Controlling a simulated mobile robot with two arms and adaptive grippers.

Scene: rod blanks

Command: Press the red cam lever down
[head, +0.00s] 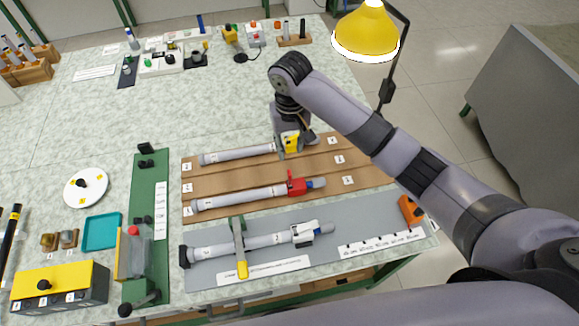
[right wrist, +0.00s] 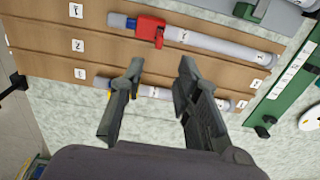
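The red clamp (right wrist: 150,29) is also at the top of the right wrist view, beyond my fingertips. My right gripper (head: 293,150) is over the back row's rod (head: 238,154), by a yellow part. In the right wrist view my right gripper (right wrist: 162,64) is open, its fingers apart with nothing gripped, and apart from the red clamp. My left gripper is out of view.
A grey mat (head: 210,272) in front carries another rod with a white clamp (head: 305,233) and a green crossbar. A green rail (head: 150,220) stands to the left. A yellow lamp (head: 366,32) hangs at the back right. The table behind the board is mostly clear.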

